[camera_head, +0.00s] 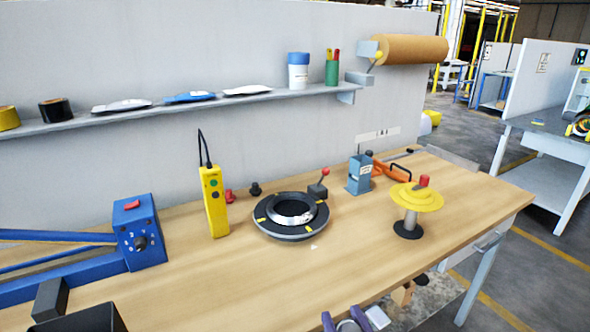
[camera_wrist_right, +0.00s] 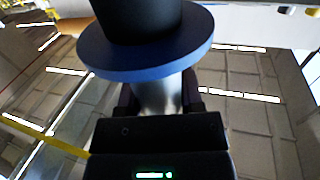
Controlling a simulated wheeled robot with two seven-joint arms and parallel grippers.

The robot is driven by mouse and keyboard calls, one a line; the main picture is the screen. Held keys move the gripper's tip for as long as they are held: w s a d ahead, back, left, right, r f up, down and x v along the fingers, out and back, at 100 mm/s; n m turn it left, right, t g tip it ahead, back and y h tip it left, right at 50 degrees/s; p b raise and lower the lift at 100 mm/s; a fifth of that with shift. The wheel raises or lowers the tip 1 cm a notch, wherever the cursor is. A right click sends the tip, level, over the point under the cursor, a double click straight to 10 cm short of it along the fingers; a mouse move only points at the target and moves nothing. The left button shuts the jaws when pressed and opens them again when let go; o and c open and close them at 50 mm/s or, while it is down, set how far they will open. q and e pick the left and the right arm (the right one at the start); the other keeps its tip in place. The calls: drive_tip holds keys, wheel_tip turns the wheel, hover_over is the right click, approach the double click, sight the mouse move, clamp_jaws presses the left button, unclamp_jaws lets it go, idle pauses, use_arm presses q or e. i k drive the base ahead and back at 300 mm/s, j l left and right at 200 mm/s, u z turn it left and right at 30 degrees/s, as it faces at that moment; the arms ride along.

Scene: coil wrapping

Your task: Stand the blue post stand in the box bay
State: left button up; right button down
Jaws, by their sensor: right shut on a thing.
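The blue post stand shows close up in the right wrist view as a blue disc (camera_wrist_right: 150,62) with a black cylinder above it and a short silvery post (camera_wrist_right: 158,95) below it. My right gripper (camera_wrist_right: 158,104) is shut on this post, with dark fingers on both sides. In the head view, only small purple and grey parts of my right gripper (camera_head: 348,319) show at the bottom edge, in front of the bench. The blue disc cannot be made out there. I cannot tell which place is the box bay. My left gripper is not clearly in view.
On the wooden bench (camera_head: 300,285) stand a dark ring fixture (camera_head: 290,232), a yellow-disc stand (camera_head: 408,231), a yellow pendant (camera_head: 214,200), a blue-grey dispenser (camera_head: 360,174) and a blue machine (camera_head: 140,232). A black open box (camera_head: 92,320) is at the lower left. The front middle is clear.

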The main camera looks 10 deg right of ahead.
sight(434, 170)
drive_tip(key=i+l+u, duration=0.15)
drive_tip(key=l+u, duration=0.2)
drive_tip(key=l, duration=1.55)
drive_tip(key=l+u, duration=0.4)
drive_tip(key=l, duration=1.45)
drive_tip(key=i+l, duration=0.15)
drive_tip(key=l, duration=0.25)
drive_tip(key=i+l+u, duration=0.15)
drive_tip(key=l, duration=0.6)
drive_tip(key=i+l+u, duration=0.1)
drive_tip(key=l, duration=0.3)
drive_tip(key=i, duration=0.05)
